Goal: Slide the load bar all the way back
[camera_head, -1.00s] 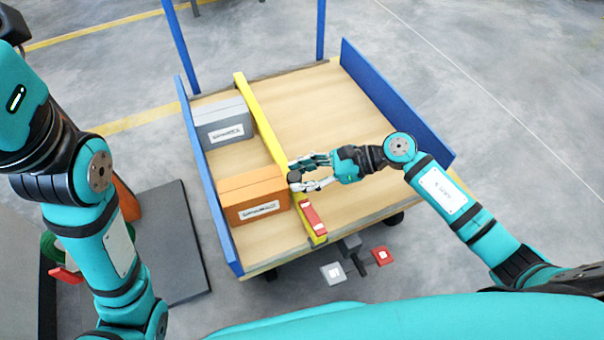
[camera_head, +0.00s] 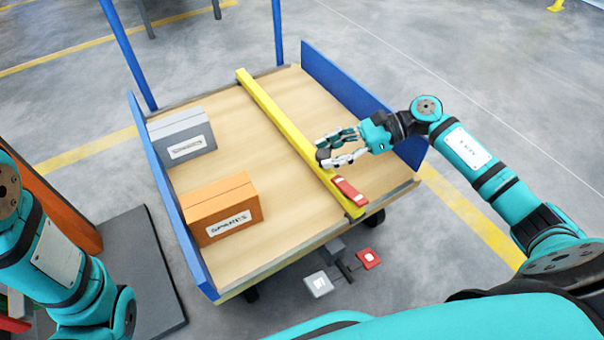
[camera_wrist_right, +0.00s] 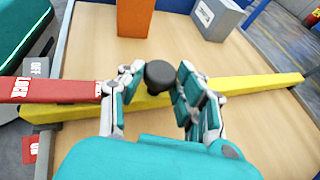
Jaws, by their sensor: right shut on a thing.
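The yellow load bar (camera_head: 280,122) lies across the wooden deck of the cart, right of the middle and clear of the boxes. In the wrist view the bar (camera_wrist_right: 250,91) runs across behind my fingers. A red LOCK lever (camera_head: 349,190) lies along its near end and shows at the left of the wrist view (camera_wrist_right: 45,89). My right gripper (camera_head: 327,150) is shut on the black knob (camera_wrist_right: 160,75) of the bar, with a finger on each side. My left arm shows at lower left, but its gripper is out of view.
A grey box (camera_head: 181,139) and an orange box (camera_head: 222,209) stand along the left blue wall (camera_head: 172,200). Bare deck separates them from the bar. A narrower strip of deck lies between the bar and the right blue wall (camera_head: 340,78). White (camera_head: 318,284) and red (camera_head: 368,258) pedals sit below the front edge.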

